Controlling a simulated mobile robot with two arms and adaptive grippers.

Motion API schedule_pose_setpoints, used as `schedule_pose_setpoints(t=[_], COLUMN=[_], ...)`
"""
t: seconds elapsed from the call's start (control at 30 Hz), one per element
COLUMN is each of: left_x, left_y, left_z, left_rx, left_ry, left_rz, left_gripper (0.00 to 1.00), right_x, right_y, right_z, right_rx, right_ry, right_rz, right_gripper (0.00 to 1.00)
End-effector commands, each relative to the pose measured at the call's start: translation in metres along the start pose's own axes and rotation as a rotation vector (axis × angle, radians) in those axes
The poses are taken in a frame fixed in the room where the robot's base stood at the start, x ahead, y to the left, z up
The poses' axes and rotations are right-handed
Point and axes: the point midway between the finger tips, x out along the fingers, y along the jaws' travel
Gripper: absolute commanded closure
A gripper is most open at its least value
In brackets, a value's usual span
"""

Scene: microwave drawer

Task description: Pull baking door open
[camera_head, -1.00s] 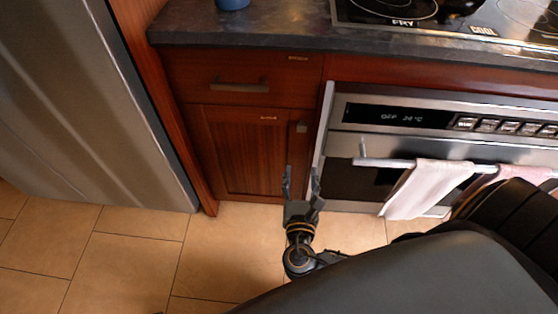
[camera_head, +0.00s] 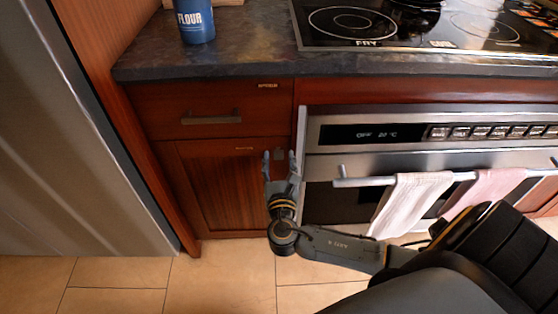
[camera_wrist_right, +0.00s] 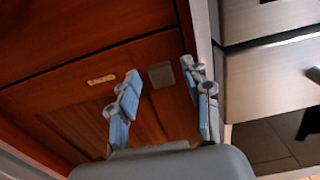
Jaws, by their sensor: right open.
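The lower red-brown wooden cabinet door (camera_head: 215,190) is shut, below a drawer and left of the oven. A small label (camera_head: 243,149) sits on its upper edge, too small to read. A small square grey knob (camera_wrist_right: 160,75) is at the door's upper right corner. My right gripper (camera_head: 280,158) is open and empty in front of that corner. In the right wrist view its blue-grey fingers (camera_wrist_right: 162,92) lie left and right of the knob; contact cannot be told. My left gripper is not in view.
The oven (camera_head: 335,205) is close on the right, with a projecting bar handle (camera_head: 365,181) and hanging towels (camera_head: 408,200). A steel fridge (camera_head: 70,150) stands at the left. The dark countertop (camera_head: 240,62) overhangs the drawer (camera_head: 215,108). Tiled floor lies below.

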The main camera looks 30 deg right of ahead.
Motion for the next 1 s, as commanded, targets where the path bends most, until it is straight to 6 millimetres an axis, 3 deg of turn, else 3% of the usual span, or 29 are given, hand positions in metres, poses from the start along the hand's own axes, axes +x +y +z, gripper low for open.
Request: schedule_pose_setpoints(t=[0.37,0.6,1.0], left_x=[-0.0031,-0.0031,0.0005], left_y=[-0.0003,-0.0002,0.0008], left_z=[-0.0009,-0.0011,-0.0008], left_rx=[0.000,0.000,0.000], left_ry=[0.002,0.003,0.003], left_rz=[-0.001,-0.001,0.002], left_gripper=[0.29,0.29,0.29], right_x=[0.0055,0.0053,0.0022], right_y=[-0.0001,0.0000,-0.0006], right_z=[0.0001,0.0001,0.0008], right_rx=[0.001,0.001,0.002], right_ry=[0.001,0.001,0.002], right_rz=[0.000,0.000,-0.012], right_gripper=[0.53,1.00,1.00])
